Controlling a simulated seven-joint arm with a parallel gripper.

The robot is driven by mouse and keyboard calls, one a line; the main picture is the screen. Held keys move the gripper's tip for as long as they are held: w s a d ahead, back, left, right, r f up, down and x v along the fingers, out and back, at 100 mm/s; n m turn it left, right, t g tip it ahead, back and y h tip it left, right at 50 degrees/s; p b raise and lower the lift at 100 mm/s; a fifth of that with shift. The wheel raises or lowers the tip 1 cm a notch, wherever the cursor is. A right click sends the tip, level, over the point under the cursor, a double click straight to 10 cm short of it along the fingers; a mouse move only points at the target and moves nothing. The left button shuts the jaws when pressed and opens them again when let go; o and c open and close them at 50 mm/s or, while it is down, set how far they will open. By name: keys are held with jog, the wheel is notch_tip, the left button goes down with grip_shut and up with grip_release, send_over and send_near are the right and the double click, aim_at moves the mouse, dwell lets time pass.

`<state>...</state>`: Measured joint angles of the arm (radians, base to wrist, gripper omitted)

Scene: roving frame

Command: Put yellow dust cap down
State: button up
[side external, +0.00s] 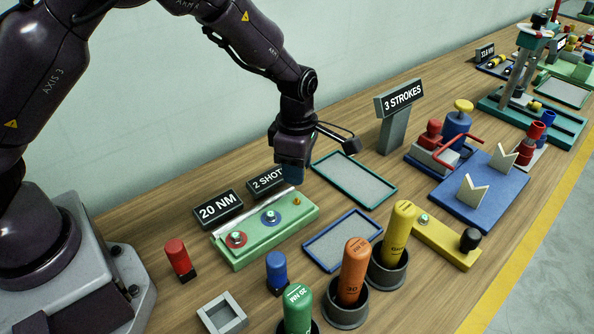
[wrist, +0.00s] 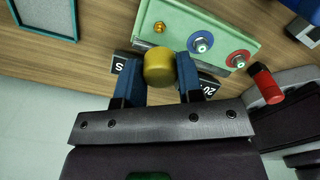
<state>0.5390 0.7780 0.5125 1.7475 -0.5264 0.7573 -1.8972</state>
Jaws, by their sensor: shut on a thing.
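My gripper (wrist: 161,72) is shut on the yellow dust cap (wrist: 159,62), which sits between the two blue fingers in the wrist view. In the side external view my gripper (side external: 292,174) hangs above the table, just behind the green block, and the cap cannot be made out there. The green block (side external: 255,246) carries a red-ringed fitting (side external: 236,239), a blue-ringed fitting (side external: 270,217) and a small orange knob (side external: 297,201). A teal-rimmed tray (side external: 324,163) and a blue-rimmed tray (side external: 310,247) lie empty to the right of the block.
Signs reading "20 NM" (side external: 218,210) and "2 SHOT" (side external: 266,180) stand close behind the block. Green, orange (side external: 354,268) and yellow (side external: 398,228) tools stand in dark cups at the front. A "3 STROKES" sign (side external: 399,98) stands farther right. Red and blue bottles flank the block.

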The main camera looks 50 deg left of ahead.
jog(key=shift+d+r, duration=0.1)
jog(key=shift+d, duration=0.1)
jog(key=s+d+r+m, duration=0.3)
jog(key=s+d+m, duration=0.3)
jog(key=s+m, duration=0.35)
send_over(344, 239)
notch_tip(344, 239, down, 10)
jog(key=shift+s+f, duration=0.1)
jog(key=shift+f, duration=1.6)
